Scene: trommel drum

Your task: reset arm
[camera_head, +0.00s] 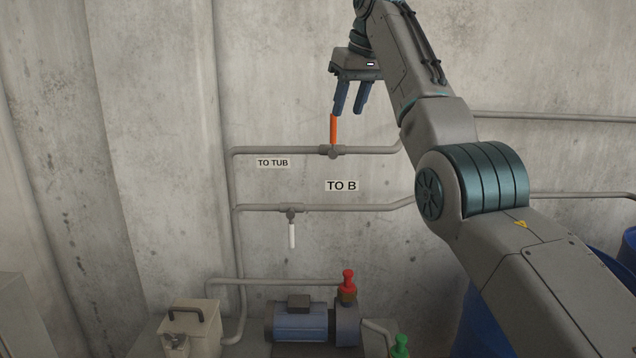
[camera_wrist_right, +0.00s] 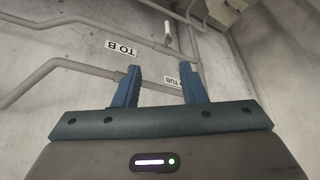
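My right gripper (camera_head: 350,108) is raised in front of the wall pipes in the head view. Its two blue fingers are apart with nothing between them; they show spread in the right wrist view (camera_wrist_right: 158,85). Just below the fingers in the head view is an orange valve handle (camera_head: 333,130), upright on the upper pipe marked "TO TUB". Whether a finger touches its top I cannot tell. A white valve handle (camera_head: 292,236) hangs down from the lower pipe; it also shows in the right wrist view (camera_wrist_right: 167,32). My left gripper is in neither view.
A "TO B" label (camera_head: 341,186) is between the pipes. Below are a blue pump (camera_head: 300,322), a red valve knob (camera_head: 348,280), a green one (camera_head: 401,346) and a grey canister (camera_head: 190,330). Blue barrels (camera_head: 482,325) stand behind my right arm. The wall at left is bare.

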